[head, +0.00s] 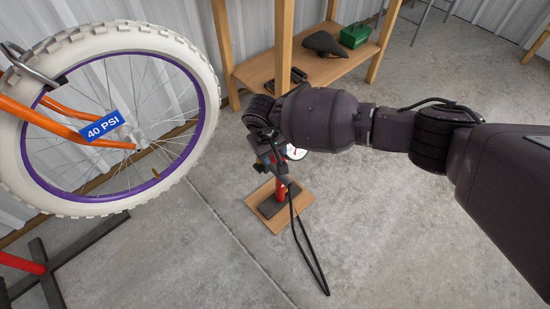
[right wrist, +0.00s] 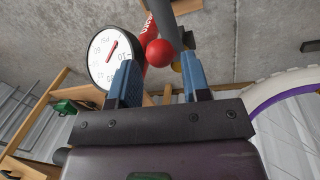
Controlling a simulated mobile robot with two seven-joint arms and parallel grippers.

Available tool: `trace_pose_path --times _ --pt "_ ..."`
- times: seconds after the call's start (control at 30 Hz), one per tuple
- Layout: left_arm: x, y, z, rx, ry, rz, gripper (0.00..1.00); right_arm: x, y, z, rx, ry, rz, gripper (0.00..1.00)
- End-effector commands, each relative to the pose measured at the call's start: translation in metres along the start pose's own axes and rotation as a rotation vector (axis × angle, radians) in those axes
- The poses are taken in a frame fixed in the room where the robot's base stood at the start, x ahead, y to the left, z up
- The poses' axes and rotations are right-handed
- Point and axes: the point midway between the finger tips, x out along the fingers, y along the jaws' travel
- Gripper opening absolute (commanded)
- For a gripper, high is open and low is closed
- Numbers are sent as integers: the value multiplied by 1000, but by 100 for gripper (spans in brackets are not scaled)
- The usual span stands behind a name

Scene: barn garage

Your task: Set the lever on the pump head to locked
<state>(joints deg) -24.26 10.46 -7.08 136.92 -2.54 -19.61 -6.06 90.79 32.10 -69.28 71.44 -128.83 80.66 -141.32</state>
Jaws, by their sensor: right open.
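The floor pump (head: 279,188) stands on a wooden board, with its red barrel partly hidden behind my right arm. Its round white gauge (right wrist: 114,56) with a red needle shows in the right wrist view. A black hose (head: 300,238) loops down from the pump. My right gripper (right wrist: 160,62) is open, its blue fingers at the pump's upper part. A red ball (right wrist: 160,53) on a grey part (right wrist: 166,18) shows between and beyond the fingertips; it may be the lever's knob. Contact and the lever's setting cannot be told. My left gripper is not in view.
A bicycle wheel (head: 118,208) with a white tyre and a "40 PSI" tag (head: 103,126) stands at left on a stand (head: 75,262). A wooden shelf (head: 325,70) behind holds a black saddle (head: 324,44) and a green box (head: 356,35).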

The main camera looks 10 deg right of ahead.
Motion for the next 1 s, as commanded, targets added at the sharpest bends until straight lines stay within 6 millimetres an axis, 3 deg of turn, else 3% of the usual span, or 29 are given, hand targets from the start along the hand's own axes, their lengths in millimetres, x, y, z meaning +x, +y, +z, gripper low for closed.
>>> trace_pose_path --times 0.03,0.23,0.7,0.9,1.0 --pt "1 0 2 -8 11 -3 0 14 -2 2 0 -7 -4 43" --pt "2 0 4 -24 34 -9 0 36 -2 1 0 -4 -2 43" --pt "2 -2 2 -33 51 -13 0 42 0 -1 1 2 -1 43" --pt "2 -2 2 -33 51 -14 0 42 0 -1 1 2 -1 13" --pt "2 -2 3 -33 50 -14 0 42 0 0 1 2 -1 9"
